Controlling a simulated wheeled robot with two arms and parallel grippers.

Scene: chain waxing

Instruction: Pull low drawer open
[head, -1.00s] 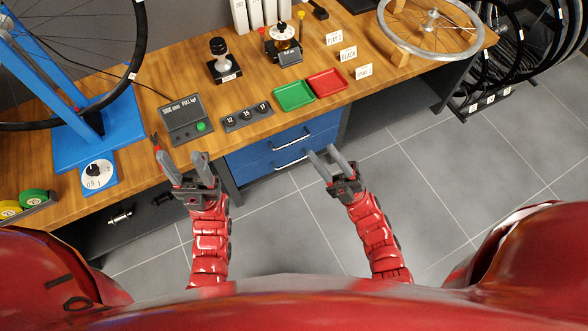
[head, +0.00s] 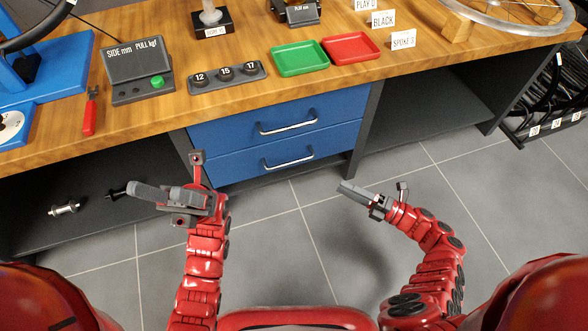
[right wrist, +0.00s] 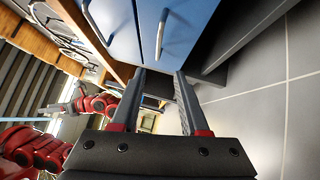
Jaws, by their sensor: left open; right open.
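The low drawer (head: 246,160) is blue with a pale bar handle (head: 289,159). It sits under the upper blue drawer (head: 235,126) and looks shut. My right gripper (head: 346,188) is open and empty, to the right of and in front of the low drawer, apart from its handle. In the right wrist view the low drawer handle (right wrist: 161,34) shows beyond and roughly between the open fingers (right wrist: 158,78), turned on its side. My left gripper (head: 140,192) is open and empty, left of the drawers and in front of the bench.
The wooden bench top (head: 240,105) overhangs the drawers, with a green tray (head: 299,59), a red tray (head: 350,48) and a gauge box (head: 140,70) on it. A dark upright (head: 366,125) borders the drawers at right. The tiled floor (head: 330,235) in front is clear.

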